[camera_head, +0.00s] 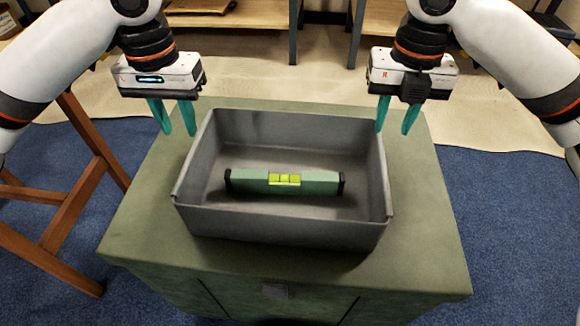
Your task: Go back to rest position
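My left gripper (174,117) hangs above the back left of the green cabinet, by the left wall of the grey tray. Its teal fingers are apart with nothing between them. My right gripper (395,115) hangs by the back right corner of the tray. Its teal fingers are apart, with a narrower gap, and hold nothing that I can see. A green spirit level (314,184) with black ends and a yellow-green vial lies flat inside the tray. Both grippers are clear of the level.
The grey open tray (285,224) stands on the green cabinet top (420,245), with bare margins around it. A brown wooden trestle (85,190) is at the left on the blue carpet (500,215). Wooden shelving (245,15) stands at the back.

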